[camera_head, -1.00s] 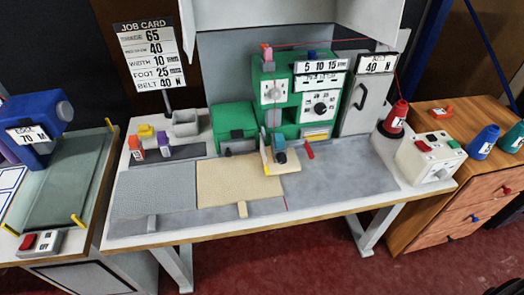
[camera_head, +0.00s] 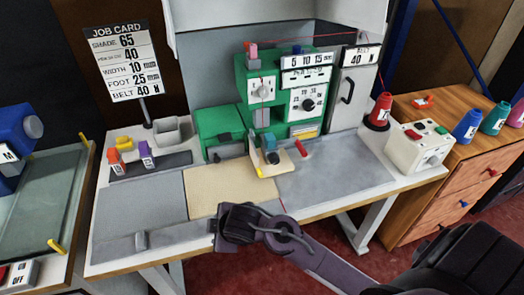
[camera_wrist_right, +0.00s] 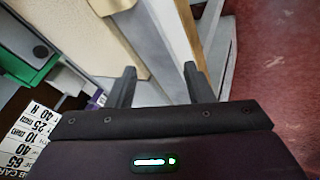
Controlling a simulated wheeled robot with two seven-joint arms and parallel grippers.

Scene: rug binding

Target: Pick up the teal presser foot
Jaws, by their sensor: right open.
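A teal piece (camera_head: 270,143), which looks like the presser foot, sits at the front of the green machine (camera_head: 225,125), above a dark block (camera_head: 271,157) on a small cream plate. Whether it is fixed to the machine I cannot tell. My left gripper is not in view.
A beige mat (camera_head: 225,190) and grey mats lie flat on the bench. A red spool (camera_head: 379,108) and a white control box (camera_head: 418,145) stand at right. The job card (camera_head: 124,62) stands behind the bench at left. The right grey area (camera_head: 335,172) is mostly clear.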

